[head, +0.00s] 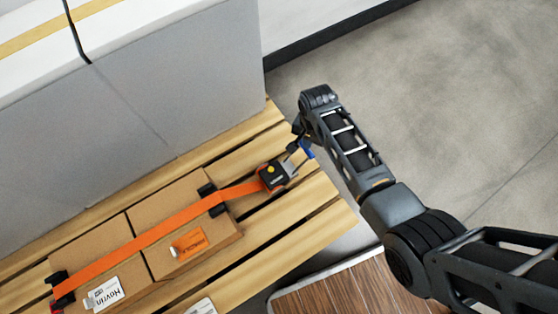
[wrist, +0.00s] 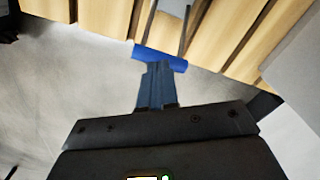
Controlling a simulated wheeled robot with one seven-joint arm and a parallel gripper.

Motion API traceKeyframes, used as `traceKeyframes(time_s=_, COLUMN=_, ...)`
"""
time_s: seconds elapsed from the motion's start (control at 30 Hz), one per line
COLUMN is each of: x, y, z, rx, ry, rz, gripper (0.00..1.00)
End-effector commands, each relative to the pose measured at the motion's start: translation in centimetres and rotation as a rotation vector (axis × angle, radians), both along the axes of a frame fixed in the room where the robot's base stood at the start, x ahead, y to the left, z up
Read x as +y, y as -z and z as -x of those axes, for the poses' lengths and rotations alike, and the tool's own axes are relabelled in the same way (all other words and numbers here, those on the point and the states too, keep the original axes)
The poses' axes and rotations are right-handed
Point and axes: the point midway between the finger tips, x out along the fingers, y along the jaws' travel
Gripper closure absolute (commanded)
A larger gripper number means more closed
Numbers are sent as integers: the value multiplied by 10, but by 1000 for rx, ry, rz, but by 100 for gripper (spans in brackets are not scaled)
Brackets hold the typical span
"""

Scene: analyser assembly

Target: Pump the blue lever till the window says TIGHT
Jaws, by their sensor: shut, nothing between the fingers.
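In the wrist view the blue lever (wrist: 174,60) is a crossbar on two grey arms. My gripper (wrist: 158,70) is shut and empty, with its fingertips at the blue bar. They overlap it in the picture; I cannot tell if they touch. In the head view my gripper (head: 297,136) is small and partly hidden by my wrist. No window text is legible.
The strap runs over cardboard boxes (head: 172,218) with black corner guards on a wooden pallet (head: 318,200). A large grey-white block (head: 150,105) stands behind the boxes. A brown wood-topped surface (head: 350,290) is at the bottom. Grey floor (head: 440,90) is open at right.

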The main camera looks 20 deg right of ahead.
Motion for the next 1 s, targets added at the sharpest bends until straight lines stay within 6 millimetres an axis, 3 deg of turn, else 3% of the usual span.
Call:
traceKeyframes(time_s=0.7, x=2, y=36, z=2, rx=5, ry=-3, rz=-3, gripper=100)
traceKeyframes(time_s=1.0, x=2, y=42, z=4, rx=8, ry=-3, rz=-4, gripper=100)
